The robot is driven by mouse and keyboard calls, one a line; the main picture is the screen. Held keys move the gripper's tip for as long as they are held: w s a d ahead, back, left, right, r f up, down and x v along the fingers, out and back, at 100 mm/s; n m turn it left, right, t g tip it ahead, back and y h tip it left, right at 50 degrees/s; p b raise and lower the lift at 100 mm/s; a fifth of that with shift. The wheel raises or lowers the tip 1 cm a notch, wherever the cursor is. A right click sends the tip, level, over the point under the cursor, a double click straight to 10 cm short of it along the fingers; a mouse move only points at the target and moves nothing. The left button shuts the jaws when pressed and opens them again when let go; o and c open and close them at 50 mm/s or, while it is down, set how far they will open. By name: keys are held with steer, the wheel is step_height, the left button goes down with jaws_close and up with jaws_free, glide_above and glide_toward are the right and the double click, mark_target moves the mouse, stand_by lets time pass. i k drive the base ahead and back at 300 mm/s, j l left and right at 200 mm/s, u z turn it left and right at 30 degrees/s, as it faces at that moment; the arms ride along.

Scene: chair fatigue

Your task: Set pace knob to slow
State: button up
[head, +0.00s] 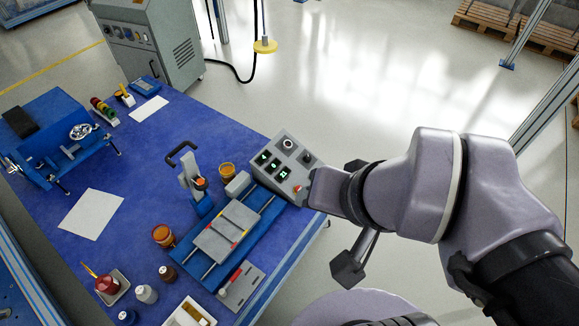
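A grey control box (272,183) with a sloped face sits at the right edge of the blue bench. Its face has a row of small lit green displays, a black round knob (288,144) in a pale ring and another dark knob (307,157). A small red control (298,188) is near its lower right corner. Labels are too small to read, so I cannot tell which is the pace knob or its setting. My gripper (324,191) is at the box's right end, overlapping its corner in view. Its fingertips are not clear, and contact cannot be told.
A blue slide fixture (213,272) with grey plates lies in front of the box. An orange-brown jar (227,171) and a blue-and-grey clamp (197,190) stand left of it.

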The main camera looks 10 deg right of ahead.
mark_target(306, 158)
steer(key=i+l+z, duration=0.1)
steer(key=i+l, duration=0.3)
steer(key=i, duration=0.15)
steer(key=i+l+z, duration=0.15)
steer(key=i+l, duration=0.2)
steer(key=i, duration=0.25)
